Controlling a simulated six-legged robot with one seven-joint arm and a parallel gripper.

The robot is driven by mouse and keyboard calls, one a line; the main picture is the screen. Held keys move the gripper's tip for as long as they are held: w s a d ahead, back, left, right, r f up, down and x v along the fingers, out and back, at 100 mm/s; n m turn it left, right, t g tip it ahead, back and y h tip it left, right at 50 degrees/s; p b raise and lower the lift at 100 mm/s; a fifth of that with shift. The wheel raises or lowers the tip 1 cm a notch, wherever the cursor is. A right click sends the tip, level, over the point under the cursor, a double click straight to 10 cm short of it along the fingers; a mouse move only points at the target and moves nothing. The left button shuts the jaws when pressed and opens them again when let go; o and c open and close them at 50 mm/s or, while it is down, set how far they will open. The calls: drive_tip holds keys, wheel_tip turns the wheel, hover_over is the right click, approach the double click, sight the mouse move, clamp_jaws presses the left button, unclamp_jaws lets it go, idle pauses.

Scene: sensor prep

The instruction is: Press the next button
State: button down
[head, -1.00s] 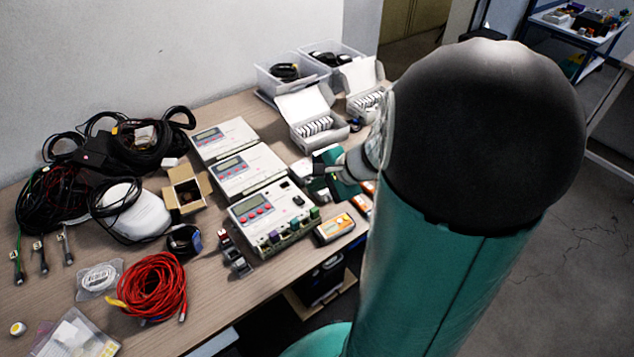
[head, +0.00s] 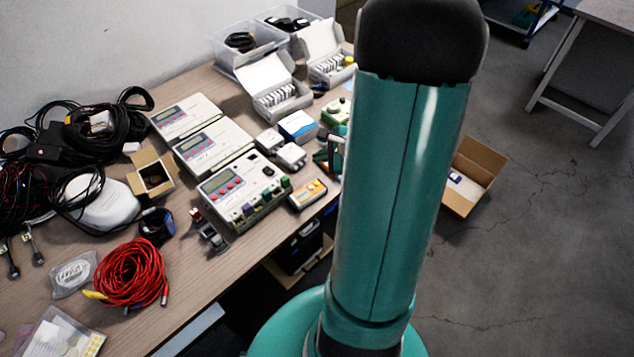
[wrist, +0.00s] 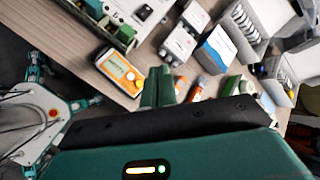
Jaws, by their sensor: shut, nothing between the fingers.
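Three white control boxes with displays and red buttons stand in a row on the table: the front box (head: 242,200), the middle box (head: 215,148) and the rear box (head: 185,117). No button label is readable. My gripper (head: 323,158) is at the table's right edge, right of the front box, and partly hidden behind my arm. In the wrist view my gripper (wrist: 158,86) has its green fingers together, with nothing between them. A corner of the front box (wrist: 125,14) shows at the top there. The fingers appear apart from it, and its red buttons are out of that view.
An orange meter (head: 308,194) lies between the front box and my gripper. Small white sensor boxes (head: 291,155) and a blue-white box (head: 298,125) stand behind it. Red cable (head: 130,272) and black cables (head: 95,130) cover the left. An open carton (head: 478,170) is on the floor.

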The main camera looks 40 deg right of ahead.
hover_over(321, 186)
drive_tip(key=shift+f, duration=3.8)
drive_tip(key=shift+f, duration=0.15)
drive_tip(key=shift+f, duration=0.3)
drive_tip(key=shift+f, duration=0.4)
drive_tip(key=shift+r, duration=0.85)
drive_tip(key=shift+r, duration=2.5)
